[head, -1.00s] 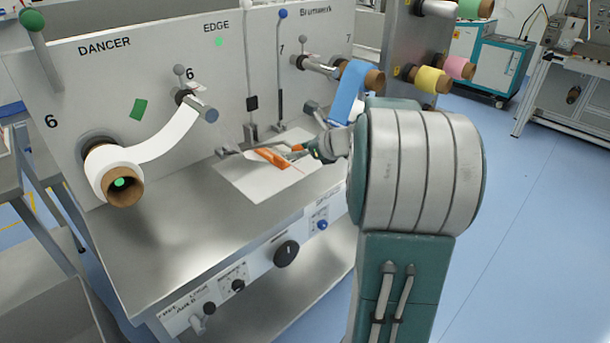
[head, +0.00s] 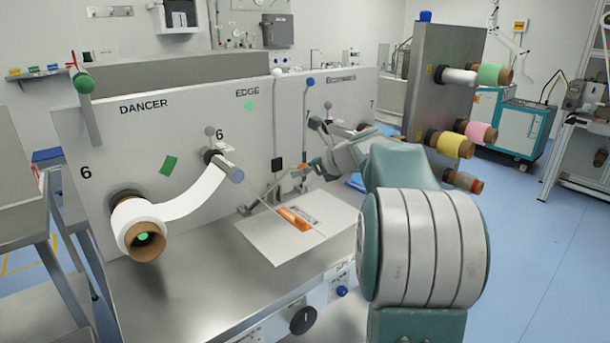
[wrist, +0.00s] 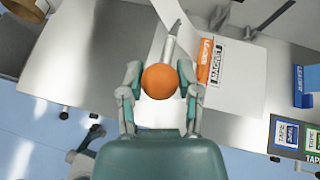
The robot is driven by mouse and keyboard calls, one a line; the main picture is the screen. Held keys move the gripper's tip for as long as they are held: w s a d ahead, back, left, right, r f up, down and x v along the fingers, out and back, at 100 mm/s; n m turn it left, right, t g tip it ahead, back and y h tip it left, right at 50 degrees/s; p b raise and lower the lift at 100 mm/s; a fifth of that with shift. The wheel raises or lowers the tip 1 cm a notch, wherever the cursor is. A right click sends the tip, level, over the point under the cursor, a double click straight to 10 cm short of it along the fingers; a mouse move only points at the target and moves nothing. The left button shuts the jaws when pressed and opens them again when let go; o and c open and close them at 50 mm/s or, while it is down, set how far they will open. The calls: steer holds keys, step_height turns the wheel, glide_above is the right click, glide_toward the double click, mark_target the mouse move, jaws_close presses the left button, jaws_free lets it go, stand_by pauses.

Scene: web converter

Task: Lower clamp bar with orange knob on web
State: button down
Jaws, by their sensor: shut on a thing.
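In the wrist view, the orange ball knob (wrist: 160,82) sits between the two fingers of my gripper (wrist: 160,77), which are shut on it. A grey metal bar (wrist: 171,42) runs from the knob toward the top of the picture.
The upright machine panel (head: 90,150) stands behind the table, with a white roll (head: 128,218) at left. A rod with a blue knob (head: 308,81) stands near my gripper. Coloured rolls hang on a grey column (head: 440,80) at right. The table front has a dark dial (head: 303,320).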

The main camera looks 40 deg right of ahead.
steer(key=shift+c, duration=1.5)
jaws_free()
steer(key=shift+s+d, duration=0.1)
steer(key=v, duration=1.1)
steer(key=shift+s+r, duration=0.15)
steer(key=shift+s, duration=0.1)
steer(key=shift+d, duration=0.15)
